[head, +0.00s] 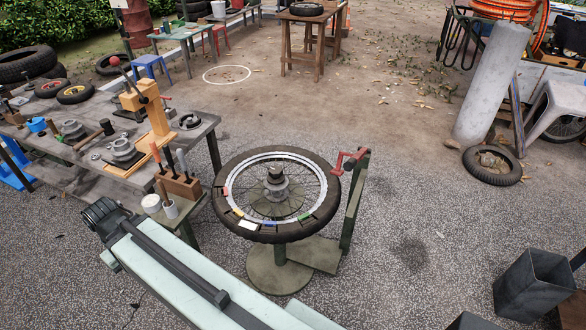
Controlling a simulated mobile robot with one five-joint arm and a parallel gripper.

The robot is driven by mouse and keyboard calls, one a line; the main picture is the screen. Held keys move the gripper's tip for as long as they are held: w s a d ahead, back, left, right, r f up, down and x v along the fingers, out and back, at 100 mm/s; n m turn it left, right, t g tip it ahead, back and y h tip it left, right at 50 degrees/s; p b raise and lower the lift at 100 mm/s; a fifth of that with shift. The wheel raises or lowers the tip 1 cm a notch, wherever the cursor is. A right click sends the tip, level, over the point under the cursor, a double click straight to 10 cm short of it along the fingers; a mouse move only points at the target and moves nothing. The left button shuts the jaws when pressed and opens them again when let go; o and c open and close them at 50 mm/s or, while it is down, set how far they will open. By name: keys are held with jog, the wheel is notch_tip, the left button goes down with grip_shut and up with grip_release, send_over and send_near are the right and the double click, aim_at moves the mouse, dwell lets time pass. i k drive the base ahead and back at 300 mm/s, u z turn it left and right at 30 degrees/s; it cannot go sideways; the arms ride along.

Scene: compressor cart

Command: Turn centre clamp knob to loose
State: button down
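The centre clamp knob (275,172) is a small dark piece on top of a grey hub clamp at the middle of a spoked wheel. The wheel, with its black tyre (229,175), lies flat on a green stand (277,270). Its turn setting is too small to read. My pale arm crosses the lower left and ends in a dark ribbed part (100,215), left of the wheel and well apart from the knob. I cannot make out gripper fingers there or anything held. Nothing hides the knob.
A red-handled lever (348,160) on a green upright stands at the wheel's right rim. A small side table (187,228) with tools in a wooden block is close on the left. A long workbench (195,135) is beyond it. The paving right of the stand is clear up to a dark bin (533,284).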

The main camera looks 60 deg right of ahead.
aim_at(276, 177)
jog(key=z, duration=1.7)
jog(key=k, duration=0.5)
jog(key=z, duration=1.7)
jog(key=k, duration=1.1)
jog(key=u, duration=1.35)
jog(key=i, duration=1)
jog(key=u, duration=0.05)
